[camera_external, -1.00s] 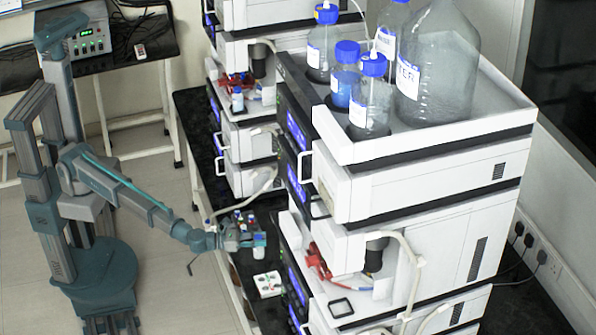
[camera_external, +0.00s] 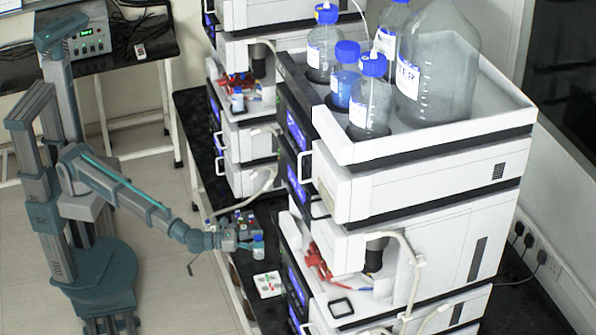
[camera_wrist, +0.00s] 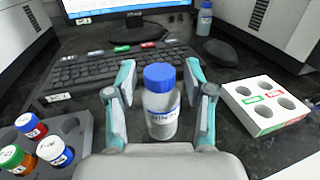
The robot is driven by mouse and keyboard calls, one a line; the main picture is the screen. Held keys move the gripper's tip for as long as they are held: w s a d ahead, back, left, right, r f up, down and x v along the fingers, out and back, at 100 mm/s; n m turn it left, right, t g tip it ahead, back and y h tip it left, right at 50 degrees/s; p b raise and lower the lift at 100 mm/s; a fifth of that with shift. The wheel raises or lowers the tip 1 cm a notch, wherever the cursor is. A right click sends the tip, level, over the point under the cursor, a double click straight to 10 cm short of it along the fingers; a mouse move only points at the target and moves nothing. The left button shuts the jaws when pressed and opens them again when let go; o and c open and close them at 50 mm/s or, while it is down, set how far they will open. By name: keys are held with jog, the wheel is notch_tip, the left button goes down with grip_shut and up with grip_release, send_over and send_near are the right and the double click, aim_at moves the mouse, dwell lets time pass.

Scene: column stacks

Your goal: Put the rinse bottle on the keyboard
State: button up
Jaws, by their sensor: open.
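The rinse bottle (camera_wrist: 160,112), clear with a blue cap and a white label, stands upright between the fingers of my gripper (camera_wrist: 160,98) in the wrist view. The fingers are apart, with gaps visible on both sides of it. It appears to stand on the dark counter at the near side of the keyboard; its base is partly hidden. The black keyboard (camera_wrist: 95,72) lies just beyond and to the left. In the external view the bottle (camera_external: 258,247) is at the right of my gripper (camera_external: 243,240).
A grey rack (camera_wrist: 72,128) with colour-capped vials is at left in the wrist view. A white block with round holes (camera_wrist: 241,96) is at right. A mouse (camera_wrist: 221,52), a monitor (camera_wrist: 150,5) and another blue-capped bottle (camera_wrist: 204,20) are behind. Tall instruments flank the counter.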

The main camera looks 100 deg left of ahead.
jog(key=v, duration=1.1)
jog(key=shift+f, duration=0.15)
